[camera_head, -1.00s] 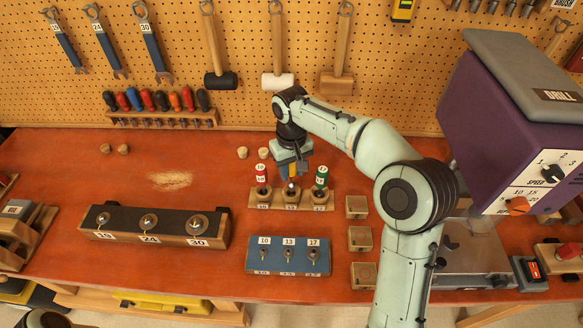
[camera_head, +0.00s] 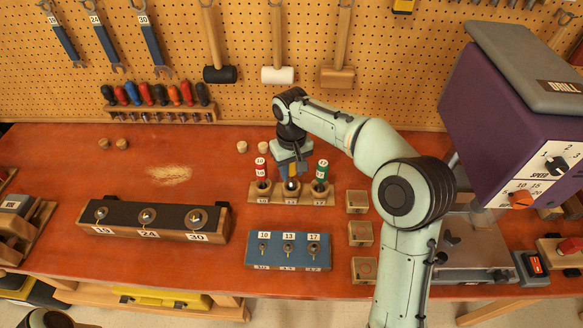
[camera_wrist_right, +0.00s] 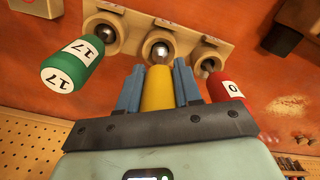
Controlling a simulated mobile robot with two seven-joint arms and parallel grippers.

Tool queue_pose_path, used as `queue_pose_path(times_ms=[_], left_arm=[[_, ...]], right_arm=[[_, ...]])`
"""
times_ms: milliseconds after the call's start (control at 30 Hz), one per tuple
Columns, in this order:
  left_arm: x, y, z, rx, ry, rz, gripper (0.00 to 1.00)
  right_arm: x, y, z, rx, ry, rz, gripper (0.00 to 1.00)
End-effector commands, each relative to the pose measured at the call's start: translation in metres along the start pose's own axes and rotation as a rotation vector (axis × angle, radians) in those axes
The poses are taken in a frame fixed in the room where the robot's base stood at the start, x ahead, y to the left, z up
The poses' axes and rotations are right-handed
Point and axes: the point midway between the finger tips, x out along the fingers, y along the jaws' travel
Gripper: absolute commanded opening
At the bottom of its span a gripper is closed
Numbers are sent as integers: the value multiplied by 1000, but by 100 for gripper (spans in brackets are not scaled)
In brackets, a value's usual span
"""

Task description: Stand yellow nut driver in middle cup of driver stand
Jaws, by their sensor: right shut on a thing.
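The wooden driver stand (camera_head: 277,193) is on the red bench, with three cups labelled 10, 13 and 17. A red nut driver (camera_head: 261,170) stands in the left cup and a green one (camera_head: 321,172) in the right cup. My right gripper (camera_head: 291,175) is over the middle cup, shut on the yellow nut driver (camera_wrist_right: 158,88). The yellow handle is between the blue fingers in the right wrist view, its lower end at the middle cup (camera_wrist_right: 160,36). I cannot tell whether it touches the cup's bottom. My left gripper is not in view.
A blue block (camera_head: 253,262) with three labelled sockets lies in front of the stand. Small wooden boxes (camera_head: 360,233) line its right side, near my right arm. A purple drill press (camera_head: 505,120) stands at the right.

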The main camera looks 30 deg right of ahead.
Motion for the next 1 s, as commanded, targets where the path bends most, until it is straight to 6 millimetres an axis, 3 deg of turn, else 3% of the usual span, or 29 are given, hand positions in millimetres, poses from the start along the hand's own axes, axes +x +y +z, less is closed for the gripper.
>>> queue_pose_path(times_ms=[500, 767, 800, 867, 900, 1000], left_arm=[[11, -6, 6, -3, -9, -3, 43], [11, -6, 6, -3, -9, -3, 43], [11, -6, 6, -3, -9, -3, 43], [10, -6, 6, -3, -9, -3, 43], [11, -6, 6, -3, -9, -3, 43], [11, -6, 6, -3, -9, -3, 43]], right_arm=[[21, 0, 1, 0, -2, 0, 0], [21, 0, 0, 0, 0, 0, 0], [21, 0, 0, 0, 0, 0, 37], [21, 0, 0, 0, 0, 0, 57], [21, 0, 0, 0, 0, 0, 64], [21, 0, 0, 0, 0, 0, 64]])
